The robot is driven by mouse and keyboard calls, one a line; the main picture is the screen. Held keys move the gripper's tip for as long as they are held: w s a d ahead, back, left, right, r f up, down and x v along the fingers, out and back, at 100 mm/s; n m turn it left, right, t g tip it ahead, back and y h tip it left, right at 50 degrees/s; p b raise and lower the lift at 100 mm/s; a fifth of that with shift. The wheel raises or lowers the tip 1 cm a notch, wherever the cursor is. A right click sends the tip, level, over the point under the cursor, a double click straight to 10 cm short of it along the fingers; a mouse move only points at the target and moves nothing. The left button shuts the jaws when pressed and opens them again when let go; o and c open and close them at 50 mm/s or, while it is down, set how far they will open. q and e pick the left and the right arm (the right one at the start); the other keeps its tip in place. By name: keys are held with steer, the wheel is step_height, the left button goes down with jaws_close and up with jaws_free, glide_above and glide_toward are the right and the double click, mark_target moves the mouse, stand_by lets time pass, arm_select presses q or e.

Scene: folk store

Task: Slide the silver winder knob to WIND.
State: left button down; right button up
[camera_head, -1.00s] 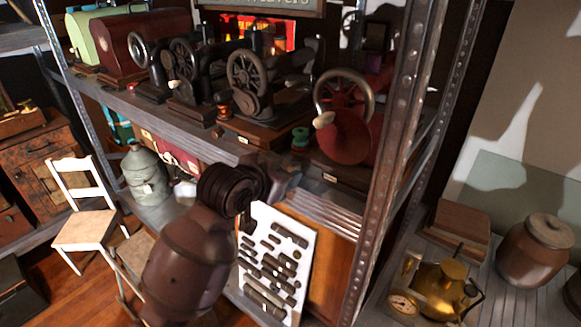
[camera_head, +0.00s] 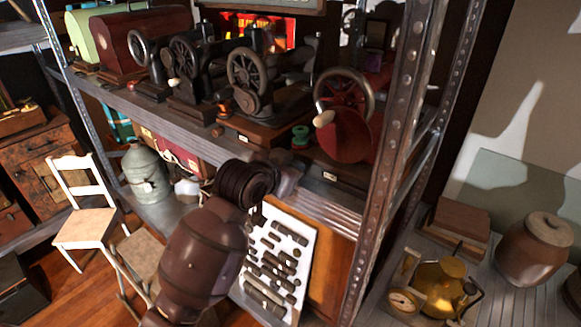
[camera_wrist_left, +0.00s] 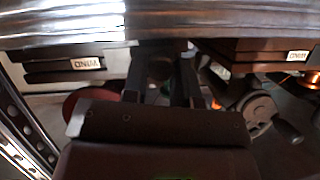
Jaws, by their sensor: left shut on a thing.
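My left gripper (camera_head: 287,172) is at the front edge of the shelf, below and left of the red sewing machine (camera_head: 346,135). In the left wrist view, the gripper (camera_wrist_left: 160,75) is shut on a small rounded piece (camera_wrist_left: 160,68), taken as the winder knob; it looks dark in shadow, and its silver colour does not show. The view is upside down. A WIND label (camera_wrist_left: 86,63) is on the dark base to the left, and another WIND label (camera_wrist_left: 298,55) is on the brown base to the right. My right gripper is not in view.
A black sewing machine (camera_head: 262,85) stands left of the red one on the same shelf (camera_head: 150,108). A green spool (camera_head: 300,136) stands between them. A metal post (camera_head: 392,150) rises close on the right. A board of dark parts (camera_head: 285,255) leans below.

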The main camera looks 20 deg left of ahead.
mark_target(313, 171)
arm_select(q)
steer(key=shift+s+d, duration=0.35)
steer(key=shift+d, duration=0.6)
steer(key=shift+s+d, duration=0.3)
steer(key=shift+d, duration=0.6)
steer(key=shift+a, duration=0.1)
steer(key=c, duration=1.3)
jaws_free()
steer(key=shift+c, duration=0.2)
steer(key=o, duration=0.4)
steer(key=shift+d, duration=0.2)
steer(key=shift+o, duration=0.2)
steer(key=shift+a, duration=0.1)
steer(key=v, duration=1.1)
steer(key=shift+b, duration=0.3)
